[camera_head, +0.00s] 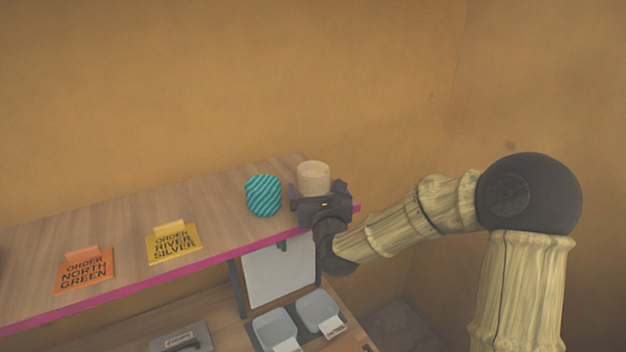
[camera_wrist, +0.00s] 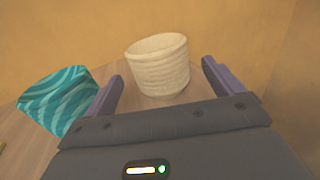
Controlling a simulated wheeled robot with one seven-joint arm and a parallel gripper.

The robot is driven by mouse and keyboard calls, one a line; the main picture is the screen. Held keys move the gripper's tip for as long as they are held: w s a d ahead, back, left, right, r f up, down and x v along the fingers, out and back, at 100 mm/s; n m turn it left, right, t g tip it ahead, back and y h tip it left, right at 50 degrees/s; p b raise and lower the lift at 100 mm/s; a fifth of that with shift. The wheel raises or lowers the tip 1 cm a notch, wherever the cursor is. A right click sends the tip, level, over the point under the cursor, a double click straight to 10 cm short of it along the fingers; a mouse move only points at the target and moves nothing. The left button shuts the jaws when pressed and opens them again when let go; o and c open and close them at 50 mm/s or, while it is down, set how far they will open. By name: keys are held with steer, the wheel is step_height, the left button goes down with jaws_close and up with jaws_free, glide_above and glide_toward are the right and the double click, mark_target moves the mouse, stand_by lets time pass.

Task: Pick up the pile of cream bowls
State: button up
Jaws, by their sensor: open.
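The pile of cream bowls (camera_head: 313,177) stands upright near the right end of the wooden shelf. In the wrist view the pile (camera_wrist: 160,68) shows ridged sides and an open top, just ahead of my gripper and between the lines of its two fingers. My gripper (camera_head: 318,198) is at the shelf's front edge, close in front of the pile, and hides its lower part in the head view. In the wrist view my gripper (camera_wrist: 162,88) is open, with nothing held. I cannot tell whether the fingertips reach beside the pile.
A teal striped pile (camera_head: 263,196) stands close to the left of the cream bowls. An orange order card (camera_head: 85,270) and a yellow order card (camera_head: 173,242) are further left on the shelf (camera_head: 120,225). Below are grey trays (camera_head: 275,330) on a lower counter. A wall rises behind.

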mark_target(316, 186)
steer(key=p+x, duration=0.1)
steer(key=x, duration=0.3)
steer(key=shift+r+p, duration=0.15)
steer(key=shift+p, duration=0.2)
steer(key=shift+w+a, duration=0.15)
steer(key=shift+w, duration=0.3)
steer(key=shift+c, duration=0.2)
steer(key=c, duration=1.1)
